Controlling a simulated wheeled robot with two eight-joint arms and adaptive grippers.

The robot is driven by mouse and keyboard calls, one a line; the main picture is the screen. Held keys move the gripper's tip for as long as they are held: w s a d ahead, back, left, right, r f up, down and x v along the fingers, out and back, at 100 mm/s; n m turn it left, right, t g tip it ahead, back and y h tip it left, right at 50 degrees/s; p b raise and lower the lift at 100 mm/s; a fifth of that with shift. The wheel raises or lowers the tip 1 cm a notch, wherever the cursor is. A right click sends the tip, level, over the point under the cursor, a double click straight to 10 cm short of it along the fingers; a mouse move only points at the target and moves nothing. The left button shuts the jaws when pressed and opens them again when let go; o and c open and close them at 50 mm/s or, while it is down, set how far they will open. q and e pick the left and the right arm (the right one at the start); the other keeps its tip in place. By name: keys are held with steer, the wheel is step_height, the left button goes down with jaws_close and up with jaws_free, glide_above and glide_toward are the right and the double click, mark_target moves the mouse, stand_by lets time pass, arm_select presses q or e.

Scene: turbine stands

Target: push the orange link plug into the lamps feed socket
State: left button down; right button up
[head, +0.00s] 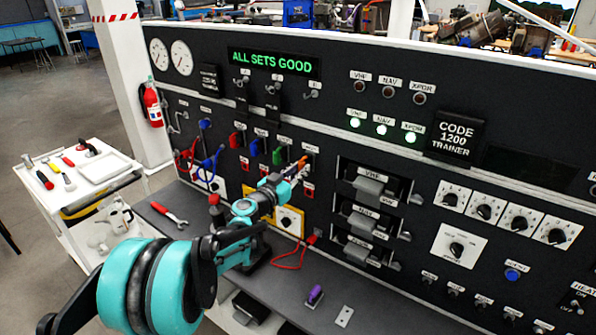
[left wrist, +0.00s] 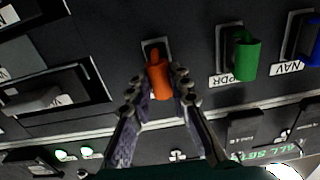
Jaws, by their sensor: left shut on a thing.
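The orange link plug (left wrist: 159,80) is between the two fingertips of my left gripper (left wrist: 160,84), which is shut on it. In the head view the left gripper (head: 294,174) is at the black panel, and the plug (head: 301,163) shows as a small orange spot. The plug's narrow end overlaps a pale-framed socket (left wrist: 146,46) in the left wrist view. I cannot tell how deep it sits in it. The socket's label is not readable here, so I cannot confirm it as lamps feed. My right gripper is not in view.
A green plug (left wrist: 246,58) and a blue plug (left wrist: 310,40) stand in neighbouring sockets. A red plug (head: 236,140) is farther left. Drawer-like units (head: 370,190) are to the right. A red cable (head: 290,266), purple item (head: 315,294) and wrench (head: 168,213) lie on the ledge.

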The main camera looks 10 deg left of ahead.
arm_select(q)
steer(key=shift+w+r, duration=0.2)
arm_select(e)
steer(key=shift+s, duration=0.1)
arm_select(q)
steer(key=c, duration=1.8)
jaws_free()
steer(key=shift+c, duration=0.2)
steer(key=o, duration=0.5)
steer(key=shift+w+d, duration=0.15)
steer(key=shift+w+d+f, duration=0.1)
steer(key=shift+w+f, duration=0.1)
steer(key=shift+w, duration=0.05)
steer(key=shift+o, duration=0.9)
steer(key=shift+s, duration=0.2)
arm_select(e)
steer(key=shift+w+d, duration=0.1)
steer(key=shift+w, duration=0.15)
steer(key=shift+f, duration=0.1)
arm_select(q)
steer(key=v, duration=0.7)
